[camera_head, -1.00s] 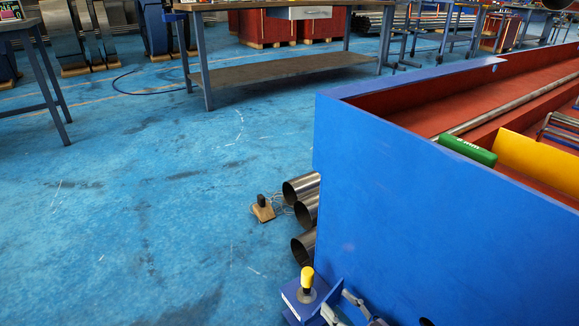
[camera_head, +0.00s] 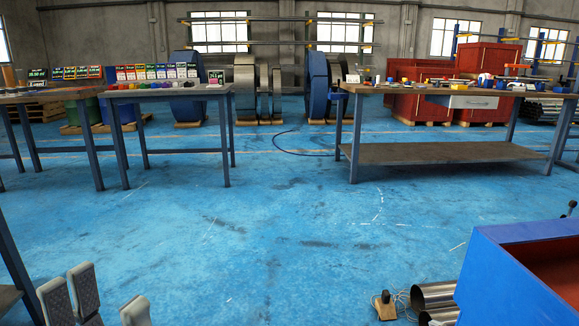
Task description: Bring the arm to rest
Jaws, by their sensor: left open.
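My left gripper (camera_head: 96,294) shows at the bottom left edge of the head view. Its grey, textured finger pads point upward and stand apart, with nothing between them. It is open and seems clear of the things around it. The rest of the left arm is below the picture. My right gripper is not in view.
A blue machine bed (camera_head: 520,275) with a red inside fills the lower right corner. Metal tubes (camera_head: 434,295) and a small wooden block (camera_head: 385,306) lie beside it. A workbench (camera_head: 440,153) stands at the back right. The blue floor (camera_head: 290,220) between is clear.

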